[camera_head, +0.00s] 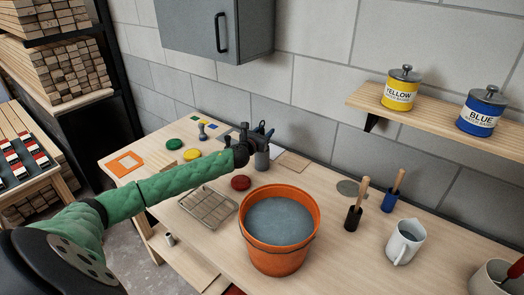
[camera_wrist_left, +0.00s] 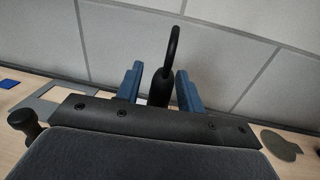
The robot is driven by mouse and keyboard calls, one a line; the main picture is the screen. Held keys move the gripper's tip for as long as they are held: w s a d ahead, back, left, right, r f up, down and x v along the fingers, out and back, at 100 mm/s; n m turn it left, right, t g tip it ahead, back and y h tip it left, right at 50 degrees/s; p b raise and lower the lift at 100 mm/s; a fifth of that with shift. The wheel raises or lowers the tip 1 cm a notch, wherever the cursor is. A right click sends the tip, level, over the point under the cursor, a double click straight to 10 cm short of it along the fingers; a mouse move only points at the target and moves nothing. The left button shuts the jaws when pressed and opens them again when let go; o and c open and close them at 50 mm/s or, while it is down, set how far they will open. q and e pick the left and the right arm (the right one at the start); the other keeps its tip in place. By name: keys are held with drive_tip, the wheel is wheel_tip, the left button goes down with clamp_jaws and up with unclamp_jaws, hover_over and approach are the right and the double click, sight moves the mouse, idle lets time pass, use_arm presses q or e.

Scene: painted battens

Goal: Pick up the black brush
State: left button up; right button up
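A brush with a black lower end and a wooden handle (camera_head: 354,210) stands upright on the bench, right of the orange bucket; this matches the black brush. My left gripper (camera_head: 257,138) is far to its left, behind the bucket, above a dark grey cylindrical container (camera_head: 262,160). In the left wrist view the blue fingers of my left gripper (camera_wrist_left: 160,88) are open. A black piece with a curved top (camera_wrist_left: 172,48) shows between them, with gaps at both sides; I cannot tell what it is. My right gripper is not in view.
The orange bucket (camera_head: 279,258) of grey liquid stands in front. A blue brush (camera_head: 390,201), a white jug (camera_head: 404,242) and a pale cup (camera_head: 490,279) are at the right. A wire rack (camera_head: 208,207) and coloured discs lie left. A shelf (camera_head: 440,122) with paint tins hangs above.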

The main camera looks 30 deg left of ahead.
use_arm(q)
clamp_jaws()
drive_tip(key=shift+r, duration=0.15)
